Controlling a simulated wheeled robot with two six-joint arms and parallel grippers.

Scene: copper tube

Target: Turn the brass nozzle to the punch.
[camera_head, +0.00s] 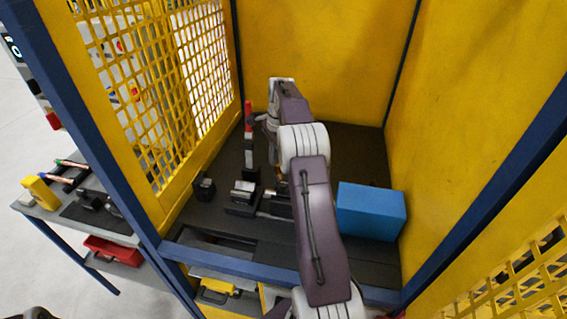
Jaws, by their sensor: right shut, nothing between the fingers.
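My right arm reaches into the yellow booth. Its gripper (258,121) is small and dark here, shut and empty, beside an upright red, white and black post (249,140). I cannot tell whether it touches the post. On the dark bench a low fixture with a silvery block (243,190) stands left of my arm. A small brass-coloured spot, possibly the brass nozzle (269,192), shows at its right, partly hidden by my arm. I cannot make out which part is the punch.
A blue box (370,211) stands right of my arm. A small black block (204,188) sits left of the fixture. Yellow walls, a yellow mesh panel (150,95) and blue frame posts enclose the bench. Outside left is a grey side table (122,226) with parts.

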